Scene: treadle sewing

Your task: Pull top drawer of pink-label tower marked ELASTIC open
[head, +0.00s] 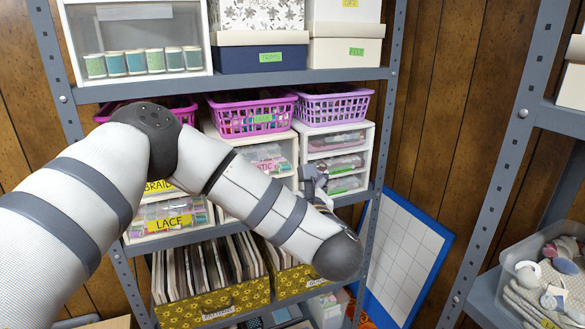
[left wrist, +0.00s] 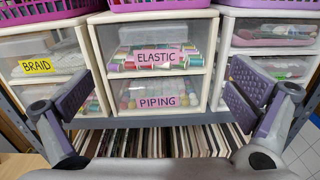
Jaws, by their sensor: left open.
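The pink-label tower (left wrist: 97,50) is a white two-drawer unit in the middle of the left wrist view. Its top drawer, marked ELASTIC (left wrist: 154,57), is clear-fronted, looks shut and shows spools inside. The lower drawer is marked PIPING (left wrist: 160,102). In the head view the ELASTIC drawer (head: 270,154) is partly hidden by my left arm. My left gripper (left wrist: 163,84) is open and empty, its fingers spread to either side of the tower's front, apart from the drawer. It also shows in the head view (head: 316,184). My right gripper is not in view.
A yellow-label tower (left wrist: 40,66) with a BRAID drawer stands left, and another drawer tower (head: 337,145) stands right. Purple baskets (head: 333,106) sit on top. Yellow patterned boxes of magazines (head: 214,302) fill the shelf below. A grey shelf upright (head: 385,130) is at the right.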

